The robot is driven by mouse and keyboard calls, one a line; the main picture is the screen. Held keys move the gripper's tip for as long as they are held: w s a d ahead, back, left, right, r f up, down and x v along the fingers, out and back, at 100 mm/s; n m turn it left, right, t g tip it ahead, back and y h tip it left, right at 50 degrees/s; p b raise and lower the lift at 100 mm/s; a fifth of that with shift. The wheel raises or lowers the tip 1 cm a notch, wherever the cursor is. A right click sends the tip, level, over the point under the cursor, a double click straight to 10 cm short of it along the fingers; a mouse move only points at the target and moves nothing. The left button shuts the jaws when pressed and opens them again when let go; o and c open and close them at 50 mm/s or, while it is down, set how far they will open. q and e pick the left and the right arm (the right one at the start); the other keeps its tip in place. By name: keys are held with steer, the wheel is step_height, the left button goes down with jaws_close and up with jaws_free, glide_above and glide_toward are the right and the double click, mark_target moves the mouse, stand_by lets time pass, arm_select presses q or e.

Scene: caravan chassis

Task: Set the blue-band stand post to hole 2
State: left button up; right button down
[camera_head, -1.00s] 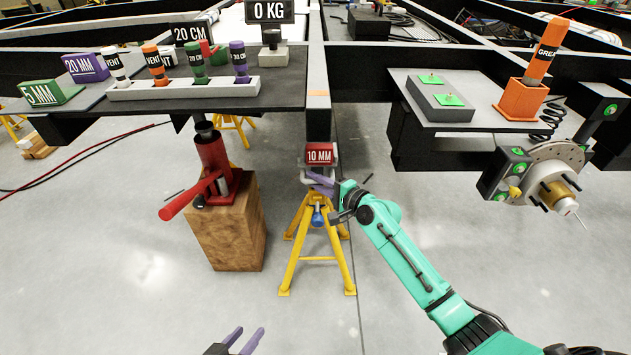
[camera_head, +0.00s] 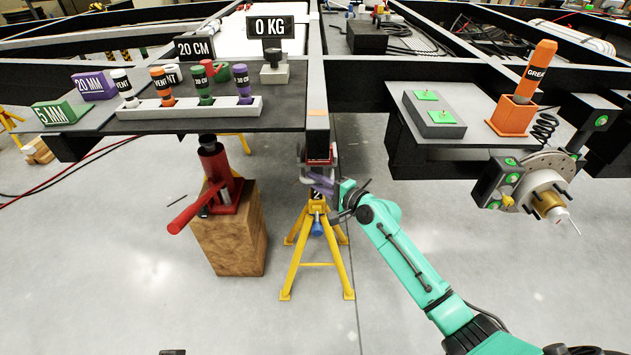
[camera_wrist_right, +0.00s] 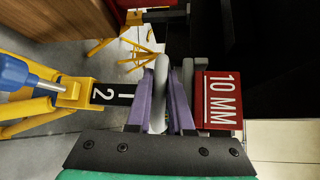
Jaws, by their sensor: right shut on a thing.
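The yellow stand (camera_head: 297,262) stands on the floor under the end of the chassis beam, with a blue knob (camera_head: 317,228) on its collar. In the right wrist view the blue knob (camera_wrist_right: 18,74) and a dark post (camera_wrist_right: 113,95) marked 2 show at left. My right gripper (camera_head: 319,184) is at the post's head. In the right wrist view its purple fingers (camera_wrist_right: 164,105) are shut on a grey curved handle (camera_wrist_right: 160,82). A red 10 MM block (camera_wrist_right: 218,100) sits beside the handle. Only a dark sliver (camera_head: 172,352), perhaps my left gripper, shows at the bottom edge.
A red jack (camera_head: 217,172) on a wooden block (camera_head: 228,245) stands left of the stand. The black chassis beam (camera_head: 317,120) is directly above the post. A wheel hub (camera_head: 540,185) hangs at the right. Open floor lies in front.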

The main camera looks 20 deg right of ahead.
steer(key=c, duration=1.1)
jaws_free()
steer(key=shift+a, duration=0.1)
steer(key=shift+s+d+r, duration=0.1)
steer(key=shift+s+d, duration=0.25)
arm_select(q)
steer(key=shift+s+a+r+g+y+p, duration=0.2)
steer(key=shift+s+a+r+g+p, duration=0.1)
steer(key=shift+s+a+r, duration=0.15)
steer(key=shift+s+a+r+g+y+p, duration=0.2)
steer(key=shift+s+a+g, duration=0.15)
steer(key=shift+a, duration=0.2)
arm_select(e)
steer(key=v, duration=1.3)
steer(key=shift+s, duration=0.25)
